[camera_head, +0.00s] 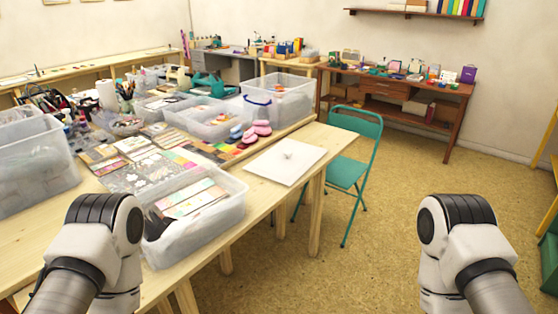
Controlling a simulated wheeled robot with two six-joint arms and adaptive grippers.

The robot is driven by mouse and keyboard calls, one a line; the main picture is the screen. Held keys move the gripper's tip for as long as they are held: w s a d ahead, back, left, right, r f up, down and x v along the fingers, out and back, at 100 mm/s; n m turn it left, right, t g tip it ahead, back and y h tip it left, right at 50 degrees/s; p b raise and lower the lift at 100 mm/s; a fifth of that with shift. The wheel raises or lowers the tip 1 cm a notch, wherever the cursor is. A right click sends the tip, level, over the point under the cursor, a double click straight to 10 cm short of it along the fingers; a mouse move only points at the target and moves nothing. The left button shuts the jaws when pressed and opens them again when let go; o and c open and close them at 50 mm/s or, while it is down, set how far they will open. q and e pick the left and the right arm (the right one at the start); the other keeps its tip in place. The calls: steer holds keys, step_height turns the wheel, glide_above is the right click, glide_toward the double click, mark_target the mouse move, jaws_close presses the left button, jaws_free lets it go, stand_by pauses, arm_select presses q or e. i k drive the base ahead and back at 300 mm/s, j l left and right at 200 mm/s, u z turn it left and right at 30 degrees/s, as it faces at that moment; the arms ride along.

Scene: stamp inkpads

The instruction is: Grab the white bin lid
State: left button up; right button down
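A flat white rectangular piece (272,168), which looks like the white bin lid, lies on the near right part of the wooden table. A small pale bump shows near its middle; I cannot tell what it is. My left arm comes in at the lower left and my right arm at the lower right, both well short of the white piece. Only thick white and black arm joints show. Neither gripper is in view.
A clear bin (205,236) holding flat cards stands left of the white piece. Pink inkpads (262,128) and more clear bins (280,100) lie behind it. A green folding chair (344,172) stands right of the table. Open floor (385,240) lies in front.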

mark_target(288, 159)
steer(key=i+l+u, duration=0.75)
steer(key=l+u, duration=0.2)
steer(key=j, duration=0.05)
